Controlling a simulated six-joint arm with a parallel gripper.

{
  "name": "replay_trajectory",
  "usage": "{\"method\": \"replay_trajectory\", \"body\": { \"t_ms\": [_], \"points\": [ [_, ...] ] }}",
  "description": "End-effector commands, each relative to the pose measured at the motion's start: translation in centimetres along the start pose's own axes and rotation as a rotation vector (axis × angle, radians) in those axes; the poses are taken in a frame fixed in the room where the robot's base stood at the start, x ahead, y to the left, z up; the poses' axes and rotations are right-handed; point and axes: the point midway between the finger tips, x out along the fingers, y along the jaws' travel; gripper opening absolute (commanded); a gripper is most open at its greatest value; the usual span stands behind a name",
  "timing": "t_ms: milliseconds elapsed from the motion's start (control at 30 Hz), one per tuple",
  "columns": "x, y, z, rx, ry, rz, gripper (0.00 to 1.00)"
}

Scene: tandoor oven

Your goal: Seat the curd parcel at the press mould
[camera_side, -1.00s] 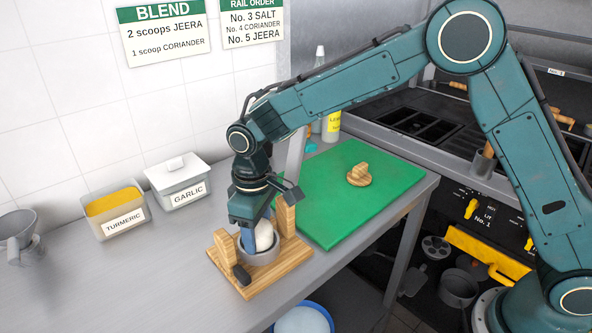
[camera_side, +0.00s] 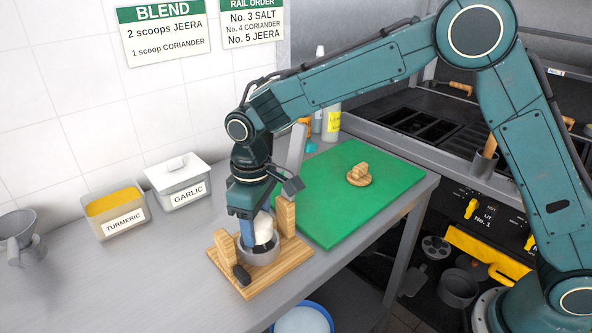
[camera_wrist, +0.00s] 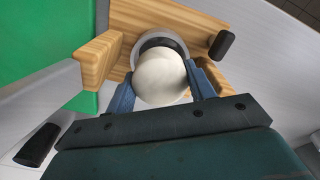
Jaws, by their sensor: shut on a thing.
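The curd parcel (camera_side: 264,226) is a white, rounded lump. My gripper (camera_side: 261,240) is shut on it, with blue fingers at its two sides; the wrist view shows the parcel (camera_wrist: 161,80) between them. The press mould (camera_side: 259,255) is a grey round cup on a wooden base. The parcel is above the mould's mouth, and its dark inside shows below. In the wrist view the parcel covers the near part of the mould (camera_wrist: 168,37), leaving its far rim and a dark crescent visible. I cannot tell whether the parcel touches the rim.
Wooden posts (camera_side: 286,214) flank the mould on its wooden base (camera_side: 285,276), with a dark knob (camera_side: 241,275) at the front. A green board (camera_side: 375,195) carrying a wooden press piece (camera_side: 359,176) lies to the right. Turmeric (camera_side: 116,212) and garlic (camera_side: 178,183) tubs stand left.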

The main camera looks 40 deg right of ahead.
Motion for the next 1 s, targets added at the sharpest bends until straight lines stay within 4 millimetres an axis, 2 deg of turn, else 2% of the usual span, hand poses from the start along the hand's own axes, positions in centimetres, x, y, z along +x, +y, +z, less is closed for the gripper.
{"method": "replay_trajectory", "body": {
  "t_ms": [333,1000],
  "points": [
    [-0.91,0.0,-0.01,0.0,0.001,0.0,0.27],
    [-0.99,0.0,-0.12,0.0,0.001,0.0,0.27]
  ]
}}
